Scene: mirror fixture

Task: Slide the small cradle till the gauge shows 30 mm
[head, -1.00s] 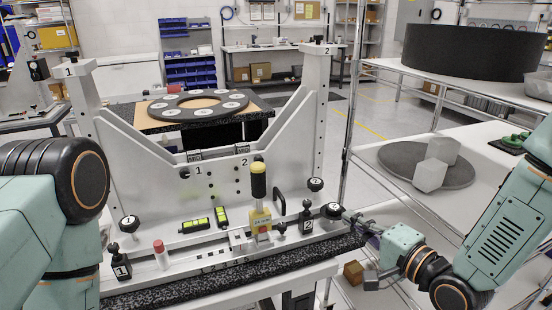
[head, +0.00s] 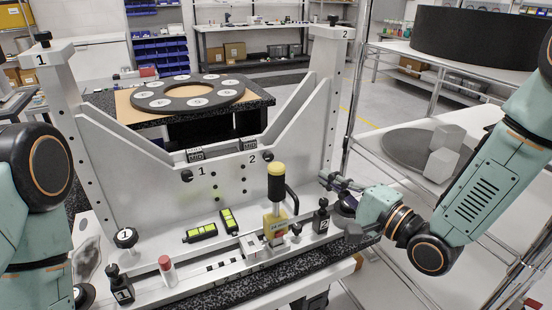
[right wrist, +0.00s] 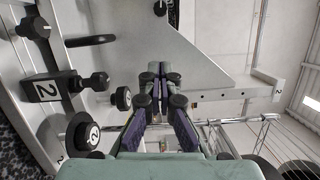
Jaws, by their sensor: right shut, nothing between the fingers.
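A yellow block with a tall black handle and yellow cap (head: 275,205) stands on the front rail of the grey fixture; its small label, perhaps the gauge reading, is too small to read surely. A small pale block (head: 250,244), possibly the small cradle, sits on the rail just left of it. My right gripper (head: 326,179) is shut and empty, above the rail's right end, right of the yellow block and apart from it. The right wrist view shows its fingers (right wrist: 155,72) together in front of the fixture plate. My left arm shows at the left edge; its gripper is out of view.
A black clamp marked 2 (head: 321,217) and a round black knob (head: 345,204) stand near my right gripper. A black curved handle (head: 292,199) rises behind the yellow block. Two green-vialed levels (head: 200,233) and a red-capped tube (head: 167,270) are farther left. Wire shelving (head: 368,110) stands right.

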